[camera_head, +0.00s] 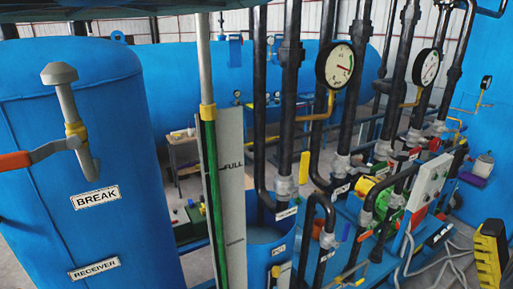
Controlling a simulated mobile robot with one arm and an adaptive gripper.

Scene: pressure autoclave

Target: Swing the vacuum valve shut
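I cannot make out a label reading vacuum, so I cannot tell which valve is the vacuum valve. At the left, a grey pipe (68,105) with a yellow collar stands before the blue receiver tank, above a "BREAK" label (95,197). Its red-ended lever (15,161) points left, across the pipe. My gripper is not identifiable in this view.
The blue receiver tank (110,120) fills the left. A sight tube (214,190) with green liquid stands by a "FULL" board (232,190). Dark vertical pipes and two dial gauges (335,66) (426,67) crowd the right. A yellow-and-black object (489,255) is cut off at lower right.

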